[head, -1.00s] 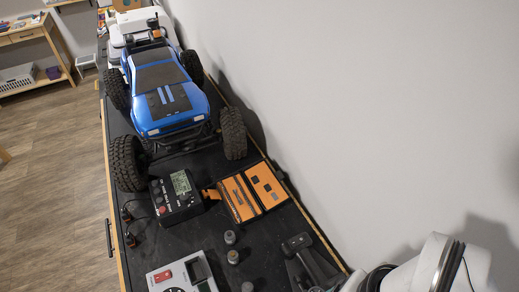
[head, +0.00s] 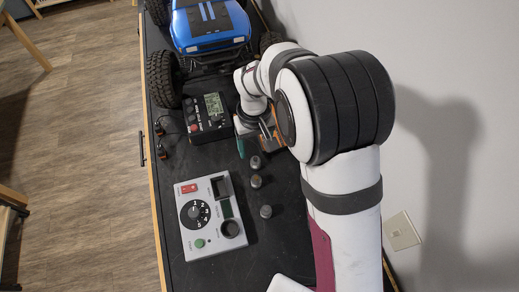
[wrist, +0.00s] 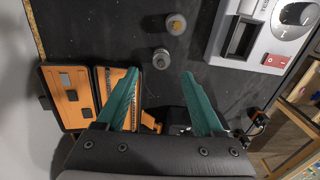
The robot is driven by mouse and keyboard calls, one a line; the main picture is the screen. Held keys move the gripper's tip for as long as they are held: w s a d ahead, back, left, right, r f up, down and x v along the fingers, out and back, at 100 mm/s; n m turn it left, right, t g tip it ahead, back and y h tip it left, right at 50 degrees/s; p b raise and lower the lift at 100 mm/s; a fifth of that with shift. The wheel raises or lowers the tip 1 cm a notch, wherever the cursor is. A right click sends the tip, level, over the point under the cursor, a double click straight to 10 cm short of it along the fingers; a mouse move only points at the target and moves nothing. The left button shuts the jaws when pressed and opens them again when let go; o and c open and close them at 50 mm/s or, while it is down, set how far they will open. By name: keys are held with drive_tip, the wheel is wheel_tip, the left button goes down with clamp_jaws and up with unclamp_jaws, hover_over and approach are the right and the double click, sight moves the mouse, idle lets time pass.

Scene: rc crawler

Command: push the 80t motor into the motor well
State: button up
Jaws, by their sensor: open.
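I cannot tell which is the 80t. The grey station (head: 190,246) has a dial, and a round dark well (head: 231,228) at its lower right. My gripper (wrist: 160,75) is open and empty, with teal fingers pointing toward the motors. The nearest motor (wrist: 161,58) lies just beyond the fingertips, between their lines; another (wrist: 176,24), with an orange-brown top, is farther on.
A black meter with a screen (head: 213,103) stands left of my gripper. A blue crawler car (head: 212,25) is at the back. An open orange tool case (wrist: 68,97) lies beside my gripper, near the wall. Bare bench surrounds the motors.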

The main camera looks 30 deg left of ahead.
sight(255, 158)
drive_tip(key=f, duration=0.5)
drive_tip(key=shift+s+d+f, duration=0.1)
drive_tip(key=shift+s+f, duration=0.15)
drive_tip(key=shift+f, duration=0.05)
clamp_jaws()
